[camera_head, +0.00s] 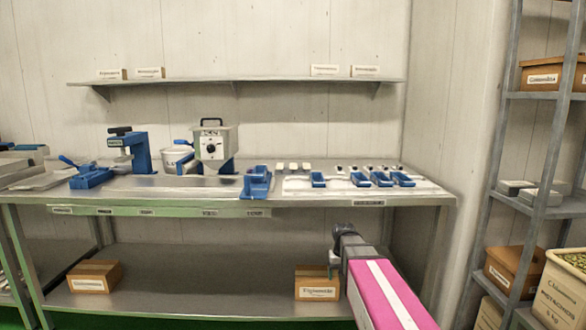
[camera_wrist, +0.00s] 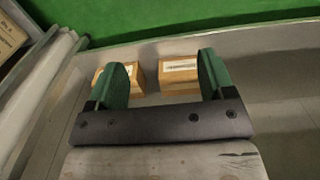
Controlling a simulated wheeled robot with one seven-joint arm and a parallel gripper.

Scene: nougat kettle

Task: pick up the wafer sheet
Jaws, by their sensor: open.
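I cannot pick out a wafer sheet with certainty. A pale flat sheet-like thing (camera_head: 42,181) lies at the left of the steel table (camera_head: 240,207) in the head view, and it is too small to identify. My gripper (camera_wrist: 163,72) shows in the wrist view with its two green fingers wide apart and nothing between them. In the head view my pink and white arm reaches in from the bottom right, and its end is in front of the table's lower shelf, below the worktop.
A rack (camera_head: 552,120) stands right.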

